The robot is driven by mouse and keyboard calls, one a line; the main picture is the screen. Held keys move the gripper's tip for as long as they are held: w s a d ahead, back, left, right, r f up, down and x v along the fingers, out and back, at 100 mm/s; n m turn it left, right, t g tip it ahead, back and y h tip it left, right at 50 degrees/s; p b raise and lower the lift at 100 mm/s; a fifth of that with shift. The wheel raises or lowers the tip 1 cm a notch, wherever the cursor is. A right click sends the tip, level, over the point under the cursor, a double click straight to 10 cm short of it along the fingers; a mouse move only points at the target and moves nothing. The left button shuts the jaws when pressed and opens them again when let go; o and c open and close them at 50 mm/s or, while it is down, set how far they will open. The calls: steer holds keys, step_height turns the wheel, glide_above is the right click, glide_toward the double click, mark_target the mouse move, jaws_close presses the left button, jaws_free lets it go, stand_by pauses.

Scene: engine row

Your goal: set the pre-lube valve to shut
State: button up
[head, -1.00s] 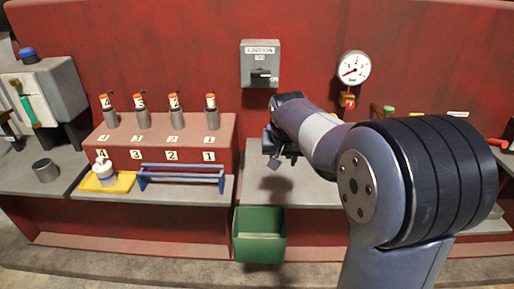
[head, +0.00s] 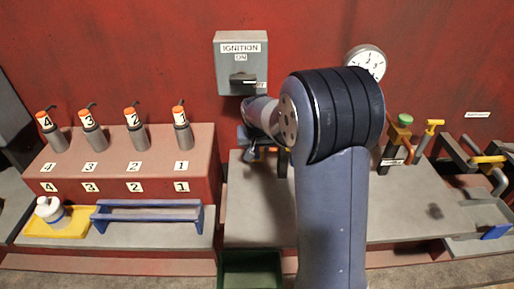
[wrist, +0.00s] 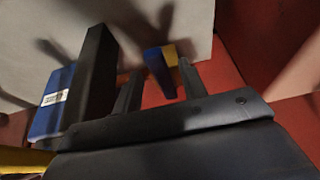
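No label reading pre-lube is legible, so I cannot tell which fitting is the pre-lube valve. At the right of the head view stand a green-knobbed fitting (head: 404,119), a yellow T-handle (head: 433,124) and a yellow lever (head: 489,159) on grey pipework. A blue piece (head: 496,232) shows lower right. My gripper (head: 268,154) is over the bench below the ignition box, well left of these fittings. In the wrist view my gripper (wrist: 158,88) has its fingers apart. A blue and yellow item (wrist: 158,65) shows beyond the gap, apparently not gripped.
The ignition box (head: 240,64) and a round gauge (head: 367,62) are on the red wall. Left are numbered orange-topped cylinders (head: 136,126), a blue rack (head: 148,216) and a yellow tray (head: 68,228) with a bottle.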

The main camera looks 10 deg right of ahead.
steer(key=shift+c, duration=0.4)
jaws_close()
steer(key=shift+a, duration=0.1)
steer(key=shift+w+a+m+g+h+b, duration=0.3)
steer(key=shift+w+a+m+g+h, duration=0.4)
steer(key=shift+m, duration=1.05)
steer(key=shift+w+a+m+g+h+b, duration=0.15)
steer(key=shift+w+a+m+h+b, duration=0.4)
steer(key=shift+m, duration=1.15)
steer(key=shift+w+a+m+g+h+b, duration=0.1)
steer(key=shift+w+a+m+g+h, duration=0.4)
steer(key=shift+a+m, duration=0.95)
steer(key=shift+w+d+m, duration=0.15)
steer(key=shift+d+m, duration=0.2)
steer(key=shift+m, duration=0.05)
